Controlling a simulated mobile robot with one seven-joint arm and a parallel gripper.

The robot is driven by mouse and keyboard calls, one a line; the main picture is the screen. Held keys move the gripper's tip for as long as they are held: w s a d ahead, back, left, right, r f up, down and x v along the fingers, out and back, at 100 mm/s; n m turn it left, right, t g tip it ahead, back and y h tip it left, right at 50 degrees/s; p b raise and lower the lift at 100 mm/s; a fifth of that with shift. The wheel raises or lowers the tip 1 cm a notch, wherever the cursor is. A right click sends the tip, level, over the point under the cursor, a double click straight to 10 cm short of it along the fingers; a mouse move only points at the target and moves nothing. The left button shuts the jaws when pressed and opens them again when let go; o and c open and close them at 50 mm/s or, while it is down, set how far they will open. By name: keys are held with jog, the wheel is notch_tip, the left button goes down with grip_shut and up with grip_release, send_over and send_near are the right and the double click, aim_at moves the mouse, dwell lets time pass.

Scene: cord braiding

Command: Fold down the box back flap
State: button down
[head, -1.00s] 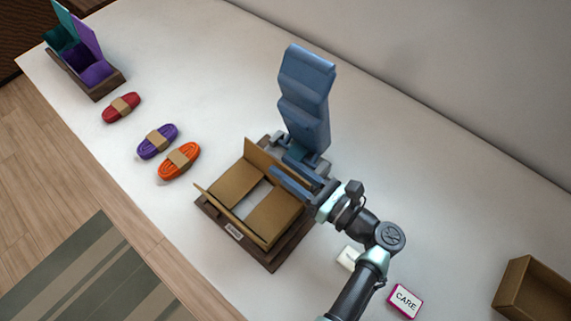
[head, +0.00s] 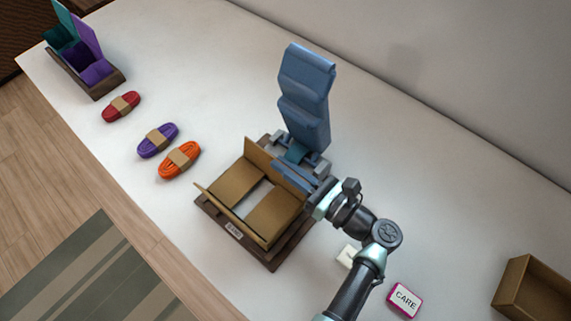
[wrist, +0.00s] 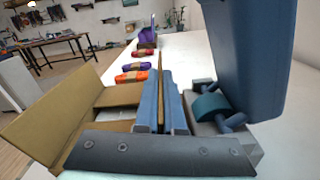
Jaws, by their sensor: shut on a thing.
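The open cardboard box (head: 270,241) sits on a dark wooden board near the table's front. Its two side flaps (head: 236,184) lie folded inward, with a pale gap between them. The front flap (head: 222,212) is raised and leans outward. The back flap (head: 262,158) stands upright at the far side. My gripper (head: 291,176) is at the back flap, with its blue fingers lying along it. In the wrist view the fingers (wrist: 162,100) are shut on the thin edge of the back flap (wrist: 160,68). Part of the back flap is hidden by the fingers.
A tall blue device (head: 304,95) with a teal roller (wrist: 210,107) stands close behind the box. Orange (head: 179,159), purple (head: 157,141) and red (head: 121,106) cord bundles lie to the left. A CARE card (head: 405,299) and an open carton (head: 535,290) are at right.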

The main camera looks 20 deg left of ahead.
aim_at(267, 200)
jog(key=shift+s, duration=0.15)
jog(key=n, duration=0.1)
jog(key=s+n, duration=0.1)
jog(key=n, duration=0.2)
jog(key=shift+s+a, duration=0.3)
jog(key=shift+a, duration=0.05)
jog(key=n, duration=0.1)
jog(key=s+n, duration=0.1)
jog(key=n, duration=0.1)
jog(key=s+f+n, duration=0.1)
jog(key=shift+a+n+b, duration=0.3)
jog(key=shift+a+b, duration=0.05)
jog(key=shift+b, duration=0.05)
jog(key=n+b, duration=0.1)
jog(key=s+f+n+b, duration=0.1)
jog(key=n, duration=0.1)
jog(key=shift+a+n, duration=0.2)
jog(key=shift+n, duration=0.1)
jog(key=shift+s+a+f+n+b, duration=0.1)
jog(key=shift+s+f+n+b, duration=0.15)
jog(key=shift+n+b, duration=0.5)
jog(key=shift+s+a+f+n+b, duration=0.15)
jog(key=shift+f+n+b, duration=0.2)
jog(key=shift+n, duration=0.6)
jog(key=shift+d, duration=0.1)
jog(key=c, duration=1)
grip_release()
